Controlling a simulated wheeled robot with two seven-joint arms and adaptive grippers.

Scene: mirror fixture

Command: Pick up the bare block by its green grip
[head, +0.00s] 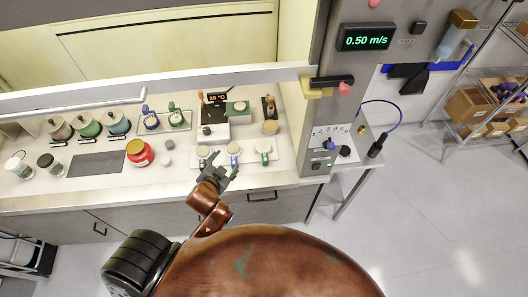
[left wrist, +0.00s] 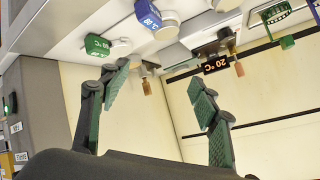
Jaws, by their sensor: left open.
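A piece with an upright green grip (head: 172,107) stands on the rear tray (head: 183,126) in the head view, beside a piece with a blue grip (head: 149,118). A green grip (left wrist: 275,12) also shows at the upper right of the left wrist view. These are too small to tell for certain which block is bare. My right gripper is not in view.
The front tray holds a blue-marked piece (head: 235,155) and a green-marked piece (head: 265,152), close to my left gripper. Behind stands a device with a 20 °C display (head: 217,98). A tall grey panel (head: 325,130) bounds the right.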

